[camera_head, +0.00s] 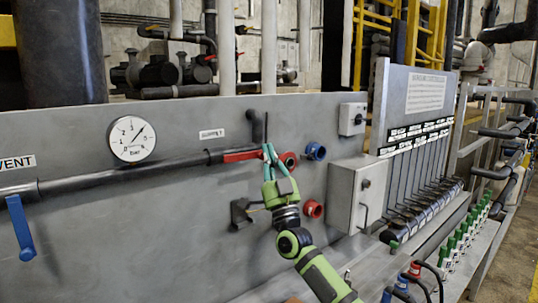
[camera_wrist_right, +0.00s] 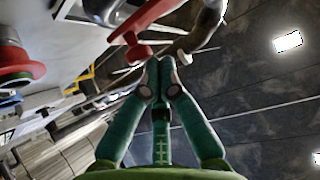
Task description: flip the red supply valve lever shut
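The red supply valve lever (camera_head: 240,156) lies about level along the dark pipe, below and right of the "SUPPLY" label (camera_head: 211,134). In the right wrist view a red lever part (camera_wrist_right: 140,30) shows just beyond and left of my fingertips. My right gripper (camera_head: 268,150) is at the lever's right end, in front of the panel. Its two green fingers (camera_wrist_right: 162,68) are together, with nothing visible between them. Whether they touch the lever I cannot tell. My left gripper is not in view.
A round pressure gauge (camera_head: 132,139) and a blue vent lever (camera_head: 20,228) are on the panel's left. Blue (camera_head: 315,151) and red (camera_head: 313,209) round fittings and a grey box (camera_head: 358,195) stand right of my gripper. Open floor (camera_head: 515,235) is at far right.

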